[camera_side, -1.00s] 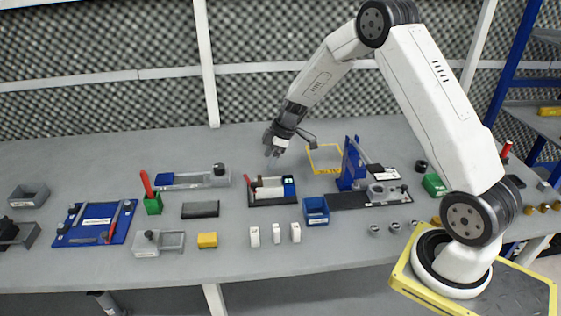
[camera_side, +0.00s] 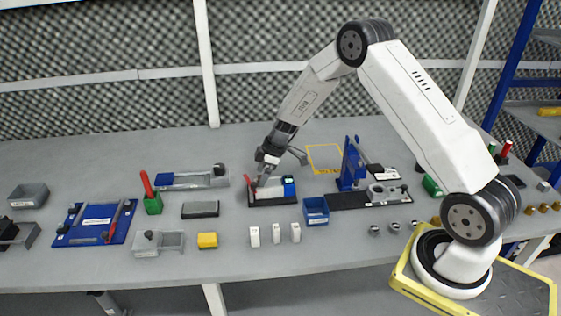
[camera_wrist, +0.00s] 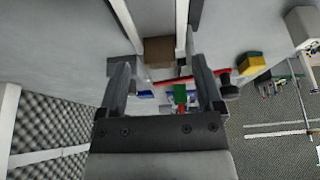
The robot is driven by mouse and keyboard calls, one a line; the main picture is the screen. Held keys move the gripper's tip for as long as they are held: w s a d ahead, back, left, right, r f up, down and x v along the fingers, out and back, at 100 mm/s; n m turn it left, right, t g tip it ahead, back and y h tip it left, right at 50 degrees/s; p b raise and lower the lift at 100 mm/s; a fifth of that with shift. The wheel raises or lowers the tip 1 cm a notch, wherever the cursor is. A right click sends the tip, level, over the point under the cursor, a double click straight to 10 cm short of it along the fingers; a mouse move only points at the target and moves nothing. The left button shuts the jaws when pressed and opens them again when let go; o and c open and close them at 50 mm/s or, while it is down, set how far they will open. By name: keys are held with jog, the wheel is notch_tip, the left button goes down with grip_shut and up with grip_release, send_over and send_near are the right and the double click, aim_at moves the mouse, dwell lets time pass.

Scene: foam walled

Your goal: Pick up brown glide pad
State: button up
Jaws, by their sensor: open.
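The brown glide pad (camera_wrist: 160,50) shows in the wrist view as a small brown block ahead of my fingers, between two pale upright strips. My gripper (camera_wrist: 161,68) is open, with one finger on each side of the pad's line. I cannot tell whether either finger touches it. In the side view my gripper (camera_side: 262,183) is down at the left part of a small black tray (camera_side: 272,203). The pad cannot be made out there; the gripper may hide it.
The tray also holds a blue and green item (camera_side: 289,187). A blue bin (camera_side: 316,211) stands close to its right. Several white blocks (camera_side: 275,235) stand in front. A dark grey block (camera_side: 201,209) lies to the left, and a blue upright fixture (camera_side: 351,165) to the right.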

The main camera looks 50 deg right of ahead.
jog(key=shift+x, duration=0.8)
grip_shut()
